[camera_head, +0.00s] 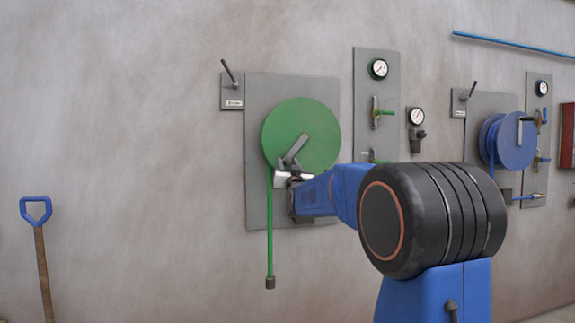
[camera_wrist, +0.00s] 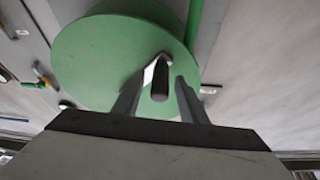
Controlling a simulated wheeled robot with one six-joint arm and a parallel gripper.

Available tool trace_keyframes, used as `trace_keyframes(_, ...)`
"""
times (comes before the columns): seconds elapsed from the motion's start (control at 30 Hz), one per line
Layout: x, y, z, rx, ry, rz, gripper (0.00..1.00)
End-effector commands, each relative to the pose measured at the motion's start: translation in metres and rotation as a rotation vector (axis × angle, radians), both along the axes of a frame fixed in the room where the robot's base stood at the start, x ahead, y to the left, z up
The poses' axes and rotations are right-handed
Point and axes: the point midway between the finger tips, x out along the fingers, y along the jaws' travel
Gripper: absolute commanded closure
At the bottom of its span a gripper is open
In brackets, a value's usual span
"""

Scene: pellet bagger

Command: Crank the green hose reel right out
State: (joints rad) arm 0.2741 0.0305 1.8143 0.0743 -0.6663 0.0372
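The green hose reel (camera_head: 315,128) is a round disc on a grey wall plate, left of centre in the head view. It fills the upper middle of the wrist view (camera_wrist: 85,65). Its grey crank arm (camera_head: 296,148) slants down and left from the disc's centre. A green hose (camera_head: 269,230) hangs from the reel's left side to a dark end piece. My gripper (camera_head: 283,179) is at the lower end of the crank. In the wrist view, the dark crank handle (camera_wrist: 160,82) stands between my two open fingers, with a gap showing on each side.
A small plate with a lever (camera_head: 231,90) is at the reel's upper left. A gauge panel (camera_head: 377,60) is to its right. A blue reel (camera_head: 515,142) is farther right. A blue-handled shovel (camera_head: 38,215) leans at the left. The wall between shovel and hose is bare.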

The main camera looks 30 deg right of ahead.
Motion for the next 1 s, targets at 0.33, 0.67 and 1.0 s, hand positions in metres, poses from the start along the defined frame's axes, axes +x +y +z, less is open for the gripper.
trace_keyframes(0.33, 0.0036, -0.0012, 0.0018, 0.0, 0.0, 0.0, 0.61)
trace_keyframes(0.67, 0.0034, -0.0013, 0.0016, -0.001, 0.0, 0.0, 1.0)
trace_keyframes(1.0, 0.0009, -0.0101, -0.0051, -0.081, 0.025, -0.002, 1.0)
